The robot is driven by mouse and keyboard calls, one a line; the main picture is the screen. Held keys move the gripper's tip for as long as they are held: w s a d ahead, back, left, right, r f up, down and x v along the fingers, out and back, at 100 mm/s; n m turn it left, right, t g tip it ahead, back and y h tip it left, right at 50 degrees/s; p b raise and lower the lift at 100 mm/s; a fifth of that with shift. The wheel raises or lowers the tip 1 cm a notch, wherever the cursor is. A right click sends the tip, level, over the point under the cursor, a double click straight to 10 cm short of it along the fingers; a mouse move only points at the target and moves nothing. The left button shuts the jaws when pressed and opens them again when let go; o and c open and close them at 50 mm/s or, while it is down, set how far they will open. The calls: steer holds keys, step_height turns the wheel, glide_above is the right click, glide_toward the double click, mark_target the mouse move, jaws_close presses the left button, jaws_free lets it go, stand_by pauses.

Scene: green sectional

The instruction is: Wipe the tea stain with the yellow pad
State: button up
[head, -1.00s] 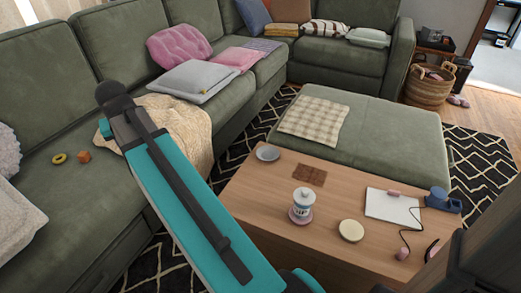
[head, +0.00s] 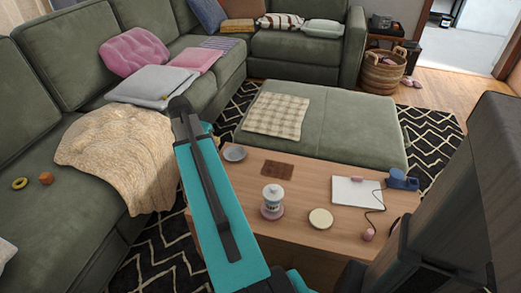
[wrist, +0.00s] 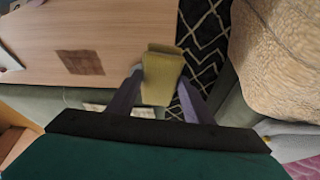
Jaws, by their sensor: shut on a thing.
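The tea stain is a brown, square-looking patch (head: 278,169) on the wooden coffee table (head: 325,238). In the wrist view the stain (wrist: 80,62) lies left of my gripper (wrist: 160,95). My gripper is shut on the yellow pad (wrist: 161,76), which sits between the two fingers. The pad is near the table's edge, over or beside the patterned rug, with the stain clear of it. In the head view my arm hides most of the gripper and pad.
On the table are a grey dish (head: 235,153), a white jar (head: 272,196) on a pink coaster, a round cream disc (head: 320,218), a white notebook (head: 355,191) and a blue corded object (head: 402,179). An ottoman (head: 340,129) stands behind; a sofa with a beige throw (head: 125,155) is left.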

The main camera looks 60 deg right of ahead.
steer(key=s+d+f+m+g+p, duration=0.1)
steer(key=s+d+f+m, duration=0.2)
steer(key=s+d, duration=0.3)
steer(key=s+d+f+m+g+p, duration=0.1)
steer(key=s+d+f+m, duration=0.2)
steer(key=s, duration=0.9)
steer(key=d+f, duration=0.1)
steer(key=d, duration=0.2)
steer(key=shift+m+y, duration=0.3)
steer(key=shift+d, duration=0.1)
